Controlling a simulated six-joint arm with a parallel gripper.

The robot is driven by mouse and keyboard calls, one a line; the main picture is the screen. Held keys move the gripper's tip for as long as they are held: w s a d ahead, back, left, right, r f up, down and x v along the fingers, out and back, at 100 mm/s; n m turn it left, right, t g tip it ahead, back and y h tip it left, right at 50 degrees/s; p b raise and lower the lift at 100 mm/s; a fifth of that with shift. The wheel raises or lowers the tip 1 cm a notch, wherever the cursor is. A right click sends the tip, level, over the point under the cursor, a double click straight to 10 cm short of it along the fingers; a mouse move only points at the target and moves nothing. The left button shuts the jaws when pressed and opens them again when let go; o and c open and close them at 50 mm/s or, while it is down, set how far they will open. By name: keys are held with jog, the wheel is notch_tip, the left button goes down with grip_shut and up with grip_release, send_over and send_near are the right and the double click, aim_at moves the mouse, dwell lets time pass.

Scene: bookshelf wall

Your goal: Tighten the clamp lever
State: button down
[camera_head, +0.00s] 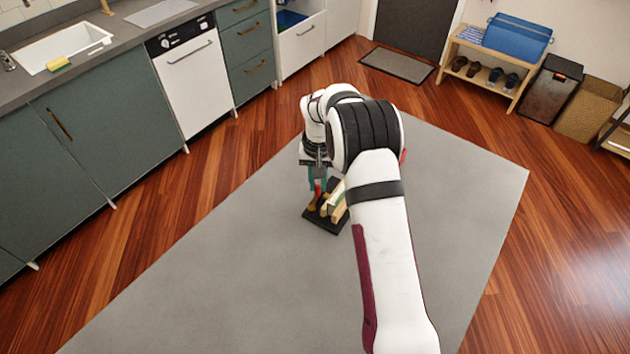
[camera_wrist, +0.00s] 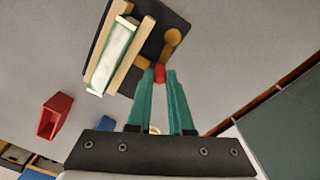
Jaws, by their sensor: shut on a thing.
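The clamp stands on a dark base plate (camera_head: 325,222) on the grey table. In the wrist view its base (camera_wrist: 160,17) carries two pale wooden jaws (camera_wrist: 130,62) with a white and green block (camera_wrist: 114,58) between them. A mustard round-ended part (camera_wrist: 172,38) is beside the jaws. The lever (camera_wrist: 146,67) is short and mustard, with a red tip (camera_wrist: 160,73). My gripper (camera_wrist: 160,78) has teal fingers, shut on the red tip. In the head view my gripper (camera_head: 318,178) points down over the clamp; the arm partly hides it.
A red open-topped piece (camera_wrist: 55,117) and a blue piece (camera_wrist: 107,123) lie apart from the clamp in the wrist view. The grey table (camera_head: 230,265) is clear to the left and front. Kitchen cabinets (camera_head: 110,125) stand beyond its left side.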

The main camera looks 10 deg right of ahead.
aim_at(319, 187)
jog(key=shift+d+m, duration=0.15)
jog(key=shift+m, duration=0.25)
jog(key=c, duration=0.8)
grip_release()
jog(key=shift+r, duration=0.1)
notch_tip(319, 187, up, 16)
jog(key=shift+f, duration=0.2)
jog(key=shift+s, duration=0.1)
